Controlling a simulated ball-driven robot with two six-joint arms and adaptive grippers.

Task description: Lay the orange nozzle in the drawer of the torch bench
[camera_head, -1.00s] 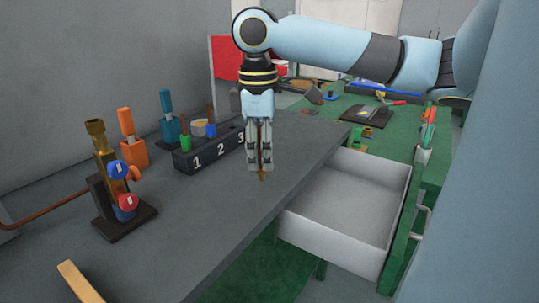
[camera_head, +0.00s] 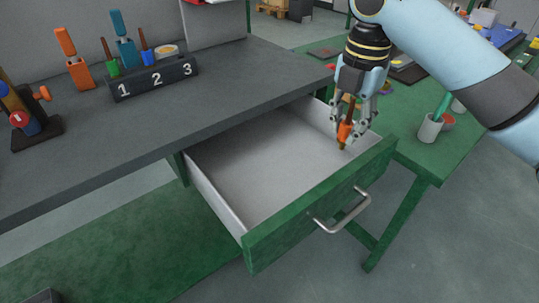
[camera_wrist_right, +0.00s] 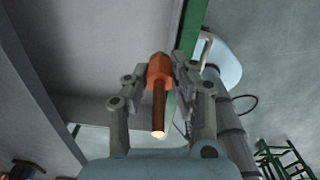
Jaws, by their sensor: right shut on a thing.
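The orange nozzle (camera_head: 345,131) hangs upright in my right gripper (camera_head: 350,125), its brass tip pointing down. In the right wrist view the nozzle (camera_wrist_right: 158,75), orange with a brown stem, sits between the two fingers of my right gripper (camera_wrist_right: 158,78), which are shut on it. The drawer (camera_head: 255,165) of the torch bench (camera_head: 250,65) is pulled open, with a pale grey inside and a green front. The drawer floor looks empty. The nozzle is over the drawer's far right part, near its front panel; its exact height above the floor is hard to tell. My left gripper is not in view.
A black rack (camera_head: 152,78) numbered 1, 2, 3 holds a green and a blue nozzle. Orange and teal tools stand behind it. The drawer handle (camera_head: 342,212) sticks out in front. A green table (camera_head: 425,160) with a cup (camera_head: 430,127) stands close on the right.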

